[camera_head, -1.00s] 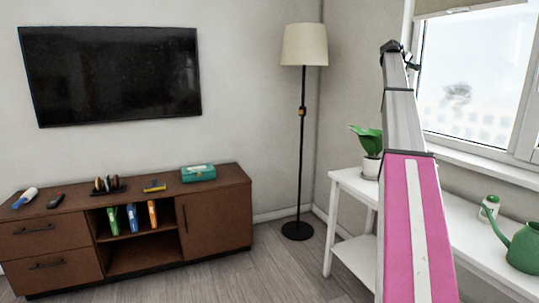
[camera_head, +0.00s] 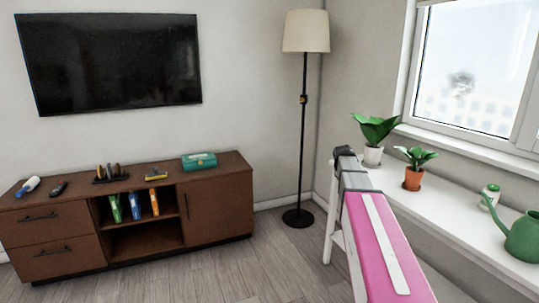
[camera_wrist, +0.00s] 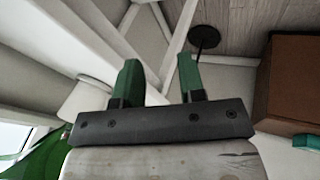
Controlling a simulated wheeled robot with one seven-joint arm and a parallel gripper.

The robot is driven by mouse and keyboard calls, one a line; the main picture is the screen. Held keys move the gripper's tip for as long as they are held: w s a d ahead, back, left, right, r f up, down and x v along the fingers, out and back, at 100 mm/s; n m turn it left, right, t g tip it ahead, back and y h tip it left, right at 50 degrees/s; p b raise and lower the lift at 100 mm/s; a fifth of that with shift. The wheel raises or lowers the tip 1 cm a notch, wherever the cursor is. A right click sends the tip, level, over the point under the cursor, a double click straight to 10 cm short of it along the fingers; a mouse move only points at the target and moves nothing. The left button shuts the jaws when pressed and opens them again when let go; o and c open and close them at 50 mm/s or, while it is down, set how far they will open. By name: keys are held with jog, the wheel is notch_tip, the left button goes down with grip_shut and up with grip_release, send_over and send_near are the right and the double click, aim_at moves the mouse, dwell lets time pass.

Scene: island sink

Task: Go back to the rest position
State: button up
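My gripper (camera_wrist: 160,78) shows in the wrist view with its two green fingers spread apart. It is open and nothing is between the fingers. In the head view my pink and grey arm reaches forward at the lower right, beside the white table (camera_head: 448,212). Its dark far end is low, in front of the white-potted plant and left of the terracotta-potted plant. The fingers cannot be made out in the head view.
A floor lamp (camera_head: 303,120) and brown cabinet (camera_head: 216,210) stand ahead. The floor between is clear.

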jog(key=s+a+f+m+g+y, duration=0.1)
jog(key=s+a+f, duration=0.4)
jog(key=s, duration=0.5)
jog(key=s+a+f+g+y, duration=0.1)
jog(key=s+a+f, duration=0.5)
jog(key=s+f, duration=0.2)
jog(key=s+a+f+m+g+y, duration=0.1)
jog(key=s+a+f+g, duration=0.1)
jog(key=s+a+f, duration=0.4)
jog(key=s+f, duration=0.1)
jog(key=s, duration=0.4)
jog(key=shift+s+f+m+y, duration=0.3)
jog(key=shift+s+f, duration=0.05)
jog(key=shift+d, duration=0.1)
